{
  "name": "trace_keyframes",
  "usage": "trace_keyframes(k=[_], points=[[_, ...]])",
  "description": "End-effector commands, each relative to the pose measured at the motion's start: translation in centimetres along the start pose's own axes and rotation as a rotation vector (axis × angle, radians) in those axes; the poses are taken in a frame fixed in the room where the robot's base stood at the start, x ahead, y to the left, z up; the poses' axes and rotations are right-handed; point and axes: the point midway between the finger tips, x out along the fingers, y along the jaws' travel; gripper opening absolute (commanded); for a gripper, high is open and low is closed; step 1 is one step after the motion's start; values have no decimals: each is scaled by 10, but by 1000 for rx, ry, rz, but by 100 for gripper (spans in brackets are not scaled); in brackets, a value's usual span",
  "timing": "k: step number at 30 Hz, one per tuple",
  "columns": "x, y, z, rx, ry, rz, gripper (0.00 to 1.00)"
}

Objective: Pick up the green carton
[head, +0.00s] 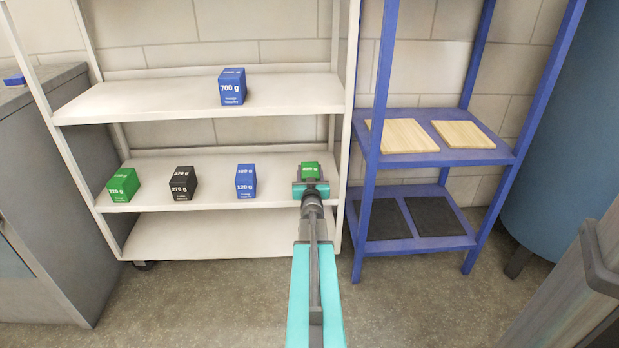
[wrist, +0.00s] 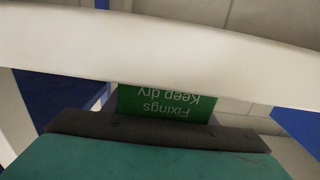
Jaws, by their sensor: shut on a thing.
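A green carton (head: 310,170) with white print is at the right end of the white rack's middle shelf, held in my gripper (head: 311,184). My gripper is shut on it, reaching in from the front. In the wrist view the green carton (wrist: 158,100) shows upside-down text reading "Fixings Keep dry", just past the gripper's dark edge. The gripper hides its lower part, so I cannot tell whether it touches the shelf. A second green carton (head: 123,186) stands at the left end of the same shelf.
The white rack (head: 200,101) also holds a black carton (head: 183,184) and a blue carton (head: 246,181) on the middle shelf, and a blue carton (head: 232,87) above. A blue rack (head: 440,158) with wooden boards (head: 402,135) and dark mats (head: 435,216) stands right.

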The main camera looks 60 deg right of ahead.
Motion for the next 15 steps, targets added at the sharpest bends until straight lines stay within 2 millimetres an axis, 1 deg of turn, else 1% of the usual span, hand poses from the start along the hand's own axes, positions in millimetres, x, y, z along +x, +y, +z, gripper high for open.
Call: trace_keyframes(k=[4,8,11,15], points=[[0,0,-5,0,1,0,22],[0,0,-16,-1,2,0,22],[0,0,-29,-1,1,0,22],[0,0,-52,0,3,-1,22]])
